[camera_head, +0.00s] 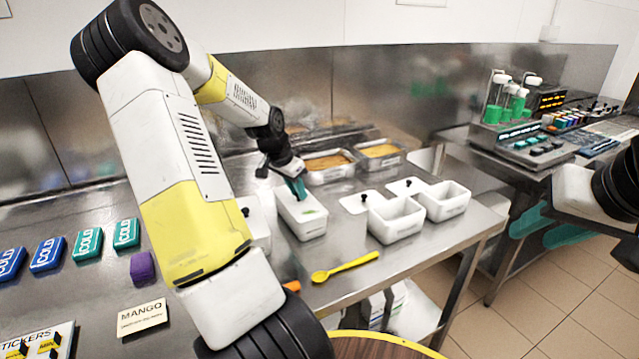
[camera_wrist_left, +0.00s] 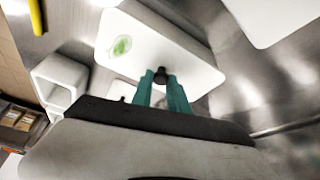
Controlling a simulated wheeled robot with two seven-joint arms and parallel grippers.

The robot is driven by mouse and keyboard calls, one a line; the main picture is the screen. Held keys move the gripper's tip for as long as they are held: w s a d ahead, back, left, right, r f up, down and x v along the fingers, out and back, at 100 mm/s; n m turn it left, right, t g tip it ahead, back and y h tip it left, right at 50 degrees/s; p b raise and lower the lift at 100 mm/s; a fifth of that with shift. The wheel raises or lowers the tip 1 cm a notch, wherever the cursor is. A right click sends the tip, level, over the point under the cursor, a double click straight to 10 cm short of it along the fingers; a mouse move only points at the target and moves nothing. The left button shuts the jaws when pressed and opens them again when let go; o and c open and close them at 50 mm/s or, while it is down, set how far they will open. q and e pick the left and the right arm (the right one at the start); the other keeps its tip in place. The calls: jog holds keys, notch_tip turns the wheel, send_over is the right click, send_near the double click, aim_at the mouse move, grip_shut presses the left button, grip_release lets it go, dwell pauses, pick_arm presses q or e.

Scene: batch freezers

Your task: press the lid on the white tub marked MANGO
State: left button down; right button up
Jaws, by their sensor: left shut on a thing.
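My left gripper (camera_head: 298,190) is shut on the black knob of a white lid with a green mark; in the left wrist view its teal fingers (camera_wrist_left: 162,85) pinch the knob (camera_wrist_left: 161,74). The lid (camera_wrist_left: 150,45) is directly over a white tub (camera_head: 303,226) in the head view. I cannot tell whether it is fully seated or slightly raised. No writing on that tub is readable. A card reading MANGO (camera_head: 142,317) lies at the front left of the table.
Two open white tubs (camera_head: 396,219) (camera_head: 446,201) stand to the right, with loose knobbed lids (camera_head: 358,203) (camera_head: 407,186) behind them. Filled trays (camera_head: 328,164) stand at the back. A yellow spoon (camera_head: 345,267) lies in front. COLD blocks (camera_head: 88,244) and a purple block (camera_head: 142,268) lie left.

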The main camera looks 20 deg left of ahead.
pick_arm(q)
jog(key=c, duration=1.2)
grip_release()
jog(key=shift+o, duration=0.4)
jog(key=o, duration=0.4)
jog(key=shift+r, duration=3.55)
